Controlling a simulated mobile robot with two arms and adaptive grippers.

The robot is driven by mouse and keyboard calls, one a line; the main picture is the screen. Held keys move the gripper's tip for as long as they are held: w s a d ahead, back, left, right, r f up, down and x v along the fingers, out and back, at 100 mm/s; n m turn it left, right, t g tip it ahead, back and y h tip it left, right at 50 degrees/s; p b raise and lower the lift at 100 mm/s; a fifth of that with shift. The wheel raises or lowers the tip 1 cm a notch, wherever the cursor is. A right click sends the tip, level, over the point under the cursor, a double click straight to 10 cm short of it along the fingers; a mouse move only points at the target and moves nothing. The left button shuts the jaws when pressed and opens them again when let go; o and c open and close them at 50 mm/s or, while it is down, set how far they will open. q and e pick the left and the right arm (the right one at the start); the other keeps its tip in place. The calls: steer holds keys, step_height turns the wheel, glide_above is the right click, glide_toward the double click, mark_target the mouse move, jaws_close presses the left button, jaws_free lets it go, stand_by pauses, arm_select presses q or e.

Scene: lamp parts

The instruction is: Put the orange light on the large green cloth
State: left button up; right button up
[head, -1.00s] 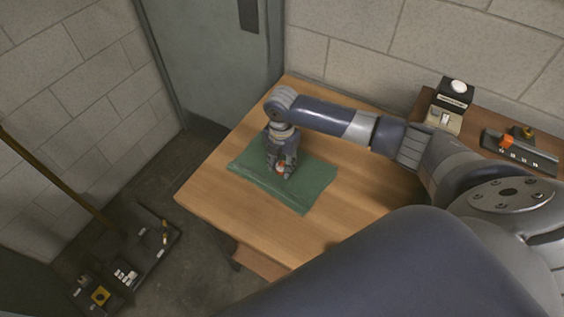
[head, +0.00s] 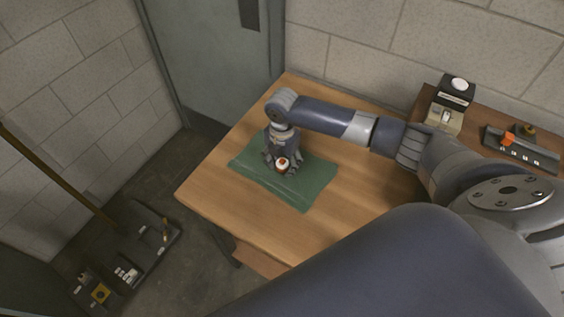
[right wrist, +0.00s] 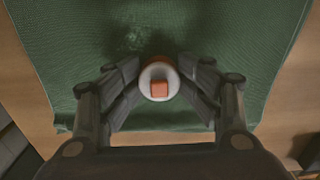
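The orange light (head: 282,167), with a white ring and an orange centre, sits on the large green cloth (head: 309,184) on the wooden table. My right gripper (head: 281,160) is low over the cloth with its fingers spread around the light. In the right wrist view the light (right wrist: 159,83) shows between the open fingers (right wrist: 160,70), with the green cloth (right wrist: 215,25) under it. The fingers look apart from the light, though its sides are partly hard to see. My left gripper is not in view.
The wooden table (head: 225,205) has bare room around the cloth. A darker side table at the right bears a black and beige box (head: 452,103) and a dark tray with orange parts (head: 520,148). A dark tray (head: 150,255) with small parts is at lower left.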

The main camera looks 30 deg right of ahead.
mark_target(282, 161)
steer(key=shift+s+f, duration=0.15)
steer(key=shift+s, duration=0.05)
steer(key=shift+r, duration=0.2)
step_height(282, 161, up, 13)
steer(key=b, duration=0.1)
steer(key=shift+w, duration=0.2)
stand_by(0.5)
